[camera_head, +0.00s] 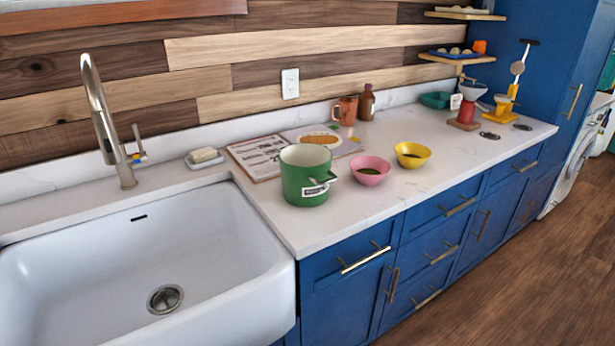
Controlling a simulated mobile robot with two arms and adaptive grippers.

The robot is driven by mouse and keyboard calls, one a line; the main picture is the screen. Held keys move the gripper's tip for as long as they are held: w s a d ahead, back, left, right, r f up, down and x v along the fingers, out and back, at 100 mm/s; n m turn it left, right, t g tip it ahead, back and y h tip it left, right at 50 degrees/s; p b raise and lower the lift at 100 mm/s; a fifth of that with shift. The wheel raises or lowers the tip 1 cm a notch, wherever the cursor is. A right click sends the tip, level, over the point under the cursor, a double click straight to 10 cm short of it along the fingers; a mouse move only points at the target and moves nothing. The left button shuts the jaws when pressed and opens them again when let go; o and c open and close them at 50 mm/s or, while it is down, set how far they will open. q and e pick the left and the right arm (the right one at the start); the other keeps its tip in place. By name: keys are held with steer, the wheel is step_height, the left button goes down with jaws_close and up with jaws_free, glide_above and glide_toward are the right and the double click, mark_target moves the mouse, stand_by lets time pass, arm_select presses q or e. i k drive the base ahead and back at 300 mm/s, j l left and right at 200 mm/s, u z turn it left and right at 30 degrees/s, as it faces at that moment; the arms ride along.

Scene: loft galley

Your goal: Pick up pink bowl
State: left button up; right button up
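The pink bowl (370,173) stands upright on the white counter, near its front edge. It holds something dark green at the bottom. It sits between a green pot (304,186) on its left and a yellow bowl (413,160) on its right, with small gaps on both sides. Neither of my grippers shows in the head view.
A white sink (215,250) with a tall faucet (105,125) fills the left. An open book (262,156) lies behind the pot. A copper mug (346,110) and brown bottle (367,102) stand near the wall. Counter in front of the bowl is clear.

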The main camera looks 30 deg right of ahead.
mark_target(368, 170)
steer(key=z, duration=1.4)
steer(key=i+l, duration=0.1)
